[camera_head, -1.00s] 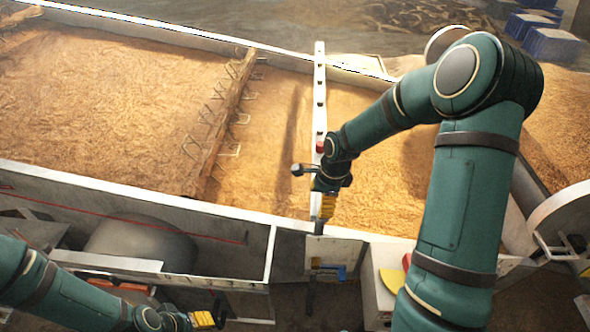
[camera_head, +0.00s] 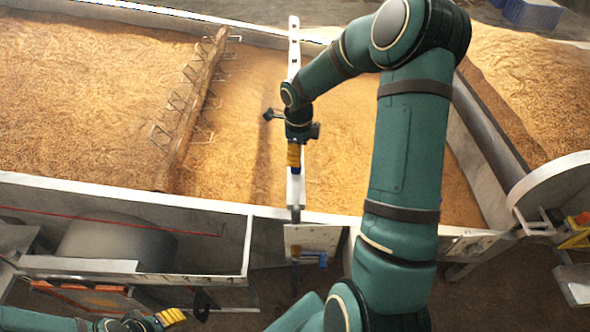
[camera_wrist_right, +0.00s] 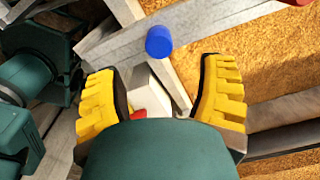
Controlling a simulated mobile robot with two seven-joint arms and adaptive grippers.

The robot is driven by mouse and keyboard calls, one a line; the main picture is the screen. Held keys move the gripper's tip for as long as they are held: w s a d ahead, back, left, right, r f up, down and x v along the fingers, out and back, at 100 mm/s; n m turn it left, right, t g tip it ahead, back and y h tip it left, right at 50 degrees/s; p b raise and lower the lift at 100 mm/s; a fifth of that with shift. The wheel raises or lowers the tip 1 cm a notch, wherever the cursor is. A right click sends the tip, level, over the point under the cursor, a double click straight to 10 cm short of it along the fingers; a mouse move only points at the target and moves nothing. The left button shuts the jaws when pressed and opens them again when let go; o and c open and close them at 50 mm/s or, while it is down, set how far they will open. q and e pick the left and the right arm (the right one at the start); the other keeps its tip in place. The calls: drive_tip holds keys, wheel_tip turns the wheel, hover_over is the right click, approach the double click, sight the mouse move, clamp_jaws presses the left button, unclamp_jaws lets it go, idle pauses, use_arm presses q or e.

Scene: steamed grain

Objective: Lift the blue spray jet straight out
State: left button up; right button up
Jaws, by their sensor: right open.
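A short blue cylinder, likely the spray jet (camera_wrist_right: 159,41), shows in the right wrist view just beyond and between my fingertips, against grey-white beams. A blue part (camera_head: 314,257) also shows in the head view, below a pale plate at the bed's front wall; I cannot tell whether it is the same piece. My right gripper (camera_wrist_right: 158,72) is open, its yellow fingers apart and not touching the blue cylinder. In the head view my right gripper (camera_head: 294,156) hangs over the white perforated bar. My left gripper (camera_head: 172,317) is low at the bottom left, far from it.
The white perforated bar (camera_head: 294,45) crosses the bed of tan grain (camera_head: 240,120). A wooden beam with wire hooks (camera_head: 190,110) lies to its left. The bed's front wall (camera_head: 130,194) runs below. A round-ended metal frame (camera_head: 550,185) stands at the right.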

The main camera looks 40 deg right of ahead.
sight(296, 172)
drive_tip(key=f, duration=0.2)
drive_tip(key=f+b, duration=0.1)
drive_tip(key=f, duration=0.1)
drive_tip(key=w+f, duration=0.1)
drive_tip(key=f, duration=0.2)
drive_tip(key=shift+a+f, duration=0.1)
drive_tip(key=shift+a, duration=0.15)
drive_tip(key=shift+s, duration=0.1)
clamp_jaws()
